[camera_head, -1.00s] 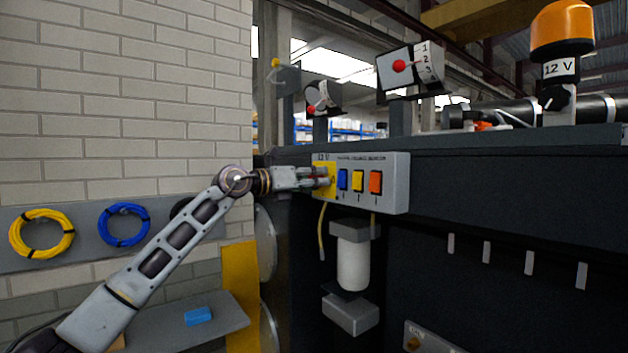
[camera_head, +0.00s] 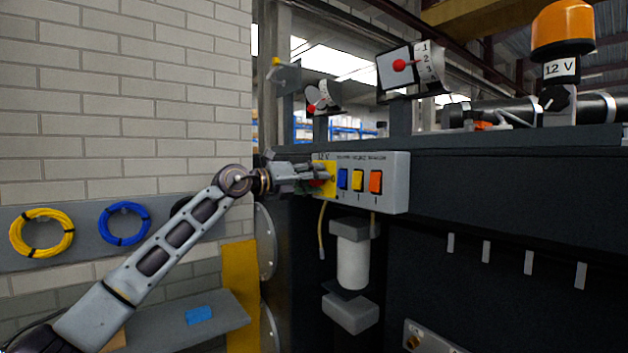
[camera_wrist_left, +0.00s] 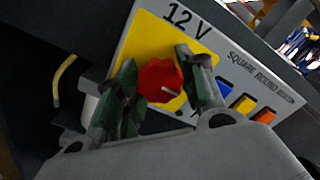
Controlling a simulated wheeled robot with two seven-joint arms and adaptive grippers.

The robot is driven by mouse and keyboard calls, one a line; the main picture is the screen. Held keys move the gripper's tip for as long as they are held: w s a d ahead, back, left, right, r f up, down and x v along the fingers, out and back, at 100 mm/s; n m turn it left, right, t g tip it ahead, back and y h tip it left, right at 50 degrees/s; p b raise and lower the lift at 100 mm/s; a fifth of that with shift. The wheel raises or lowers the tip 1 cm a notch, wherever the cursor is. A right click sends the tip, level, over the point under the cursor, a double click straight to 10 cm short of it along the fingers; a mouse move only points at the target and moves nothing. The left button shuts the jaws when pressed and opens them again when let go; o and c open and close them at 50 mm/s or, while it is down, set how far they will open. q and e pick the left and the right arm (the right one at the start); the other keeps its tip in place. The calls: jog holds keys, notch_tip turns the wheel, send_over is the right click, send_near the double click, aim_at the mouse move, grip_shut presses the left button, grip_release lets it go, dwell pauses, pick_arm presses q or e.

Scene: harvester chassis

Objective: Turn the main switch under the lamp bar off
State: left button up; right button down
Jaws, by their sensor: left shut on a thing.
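The main switch is a red knob (camera_wrist_left: 161,81) with a white pointer mark, on a yellow plate (camera_wrist_left: 140,53) marked 12 V. The plate is at the left end of a grey switch box (camera_head: 397,187). My left gripper (camera_head: 325,178) reaches it from the left in the head view. In the left wrist view my left gripper (camera_wrist_left: 160,88) has its dark green finger pads on both sides of the knob, shut on it. In the head view the fingers hide most of the knob. My right gripper is not in view.
Blue (camera_head: 343,179), yellow (camera_head: 358,181) and orange (camera_head: 376,182) rocker switches sit close to the right of the plate. A white cylinder (camera_head: 352,262) hangs below the box. An orange beacon (camera_head: 562,30) stands above at right, over a black knob (camera_head: 556,98).

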pick_arm(q)
jog(key=o, duration=1)
jog(key=shift+a, duration=0.15)
jog(key=shift+v, duration=5.9)
